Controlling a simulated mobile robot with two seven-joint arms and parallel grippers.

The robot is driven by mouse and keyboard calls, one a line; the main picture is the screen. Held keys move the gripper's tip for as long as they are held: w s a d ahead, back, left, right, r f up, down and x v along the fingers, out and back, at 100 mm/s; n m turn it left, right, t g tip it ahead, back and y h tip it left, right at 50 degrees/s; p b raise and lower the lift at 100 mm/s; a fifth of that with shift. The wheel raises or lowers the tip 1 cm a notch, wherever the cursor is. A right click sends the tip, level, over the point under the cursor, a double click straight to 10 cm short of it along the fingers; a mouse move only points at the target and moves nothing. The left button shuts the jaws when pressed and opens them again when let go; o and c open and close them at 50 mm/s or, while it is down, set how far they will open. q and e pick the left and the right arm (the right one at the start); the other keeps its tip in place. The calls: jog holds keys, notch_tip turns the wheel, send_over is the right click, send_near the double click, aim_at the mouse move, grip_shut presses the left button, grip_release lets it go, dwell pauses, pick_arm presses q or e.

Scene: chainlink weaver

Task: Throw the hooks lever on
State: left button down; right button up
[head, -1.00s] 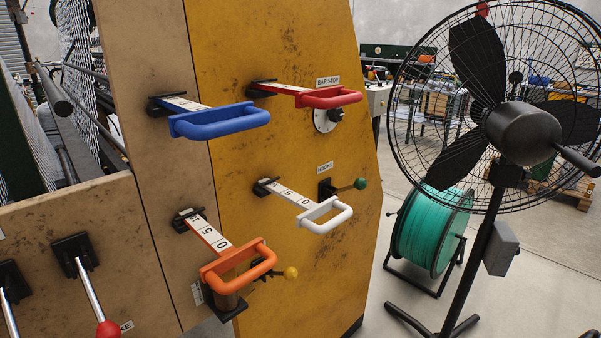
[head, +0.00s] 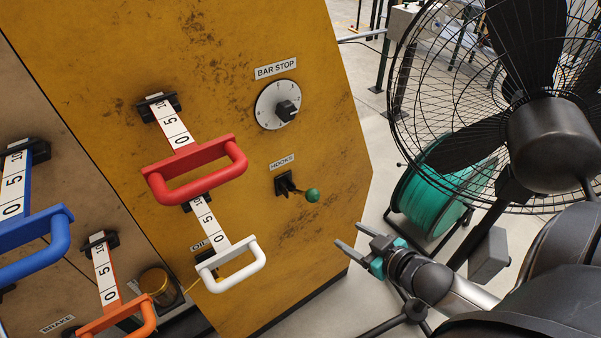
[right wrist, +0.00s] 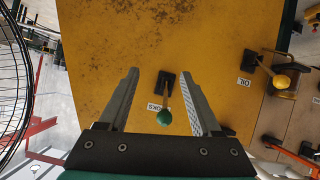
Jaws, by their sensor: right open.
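The hooks lever (head: 298,190) is a short black lever with a green ball knob on the yellow panel (head: 290,225), under the HOOKS label (head: 282,161). Its stick points out to the right and slightly down in the head view. My right gripper (head: 351,239) is open and empty, below and to the right of the knob, apart from it. In the right wrist view the hooks lever (right wrist: 164,116) shows between the two spread fingers of my right gripper (right wrist: 158,75), with the panel beyond. My left gripper is not in view.
The BAR STOP dial (head: 278,105) is above the lever. Red (head: 200,168), white (head: 235,265), blue (head: 35,240) and orange (head: 120,318) handles on scales stick out at left. A fan (head: 545,130) and a teal reel (head: 440,195) stand at right.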

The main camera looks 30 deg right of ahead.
jog(key=t+y+p, duration=0.1)
send_near(300, 192)
jog(key=d+f+v, duration=0.1)
jog(key=v, duration=0.3)
jog(key=shift+n, duration=0.4)
jog(key=x, duration=0.9)
jog(key=r+b+x, duration=0.1)
jog(key=x, duration=0.4)
jog(key=shift+w+a+f, duration=0.15)
jog(key=shift+w+a, duration=0.25)
grip_shut()
